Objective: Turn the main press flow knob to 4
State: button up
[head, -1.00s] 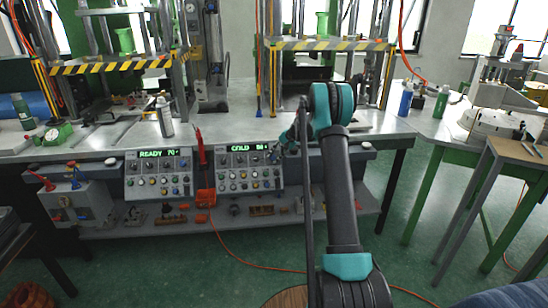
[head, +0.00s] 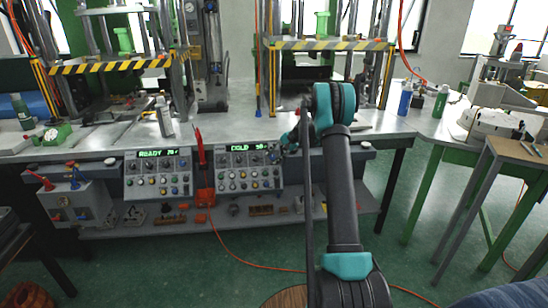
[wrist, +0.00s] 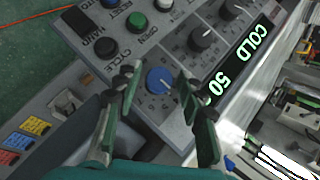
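In the wrist view a blue round knob (wrist: 159,80) sits at the corner of the grey control panel (wrist: 180,128), beside a lit display (wrist: 238,62) that reads COLD 50. A scale lies around the knob; its numbers and the knob's setting are too small to read. My gripper (wrist: 160,84) is open, with one finger on each side of the blue knob. Small gaps seem to show between the knob and the fingertips. In the head view my gripper (head: 284,143) is at the right end of the COLD panel (head: 236,178), and the knob is hidden there.
Black knobs (wrist: 199,40) and coloured buttons (wrist: 136,20) sit close by on the same panel. The READY panel (head: 157,180) stands further left, past a red-handled tool (head: 200,150). Bottles (head: 406,99) stand on the bench to the right.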

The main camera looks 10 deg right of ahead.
jog(key=shift+o, duration=0.3)
jog(key=v, duration=1.2)
jog(key=s+a+r+n+h, duration=0.1)
jog(key=s+a+n+h, duration=0.15)
jog(key=s, duration=1.15)
jog(key=s+a+r+n+h, duration=0.1)
jog(key=s+a+n, duration=0.15)
jog(key=s, duration=1.05)
jog(key=s+f+n+h, duration=0.1)
jog(key=s+f, duration=0.3)
jog(key=s, duration=0.8)
jog(key=s+d+f+n+h, duration=0.1)
jog(key=s+f, duration=0.3)
jog(key=s, duration=0.9)
jog(key=shift+d+n+h, duration=0.25)
jog(key=shift+n+h, duration=0.25)
jog(key=shift+h, duration=0.25)
